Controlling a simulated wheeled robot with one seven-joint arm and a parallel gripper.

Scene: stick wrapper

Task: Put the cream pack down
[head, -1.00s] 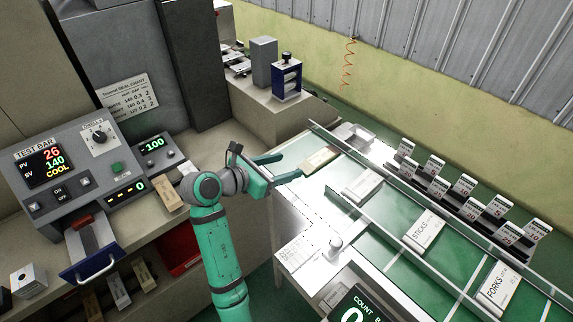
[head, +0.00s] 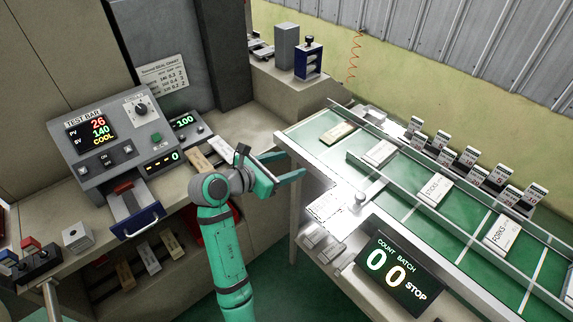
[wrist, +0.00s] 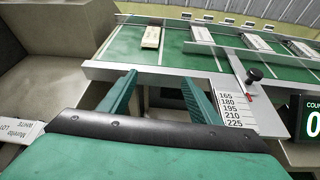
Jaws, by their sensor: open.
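The cream pack (head: 338,133) lies flat on the green belt (head: 310,130), near its left end. It also shows at the top of the wrist view (wrist: 151,37). My gripper (head: 292,165) is open and empty, with its teal fingers spread near the front left edge of the belt table. The pack is clear of the fingers, beyond them. In the wrist view both fingers (wrist: 160,84) point toward the table edge, with nothing between them.
White packs (head: 381,152) lie farther right on the belt, between metal rails. A count display (head: 398,275) and a scale plate with a knob (head: 360,200) stand at the front edge. The test bar machine (head: 110,140) is left; tan packs (head: 200,165) lie on its bench.

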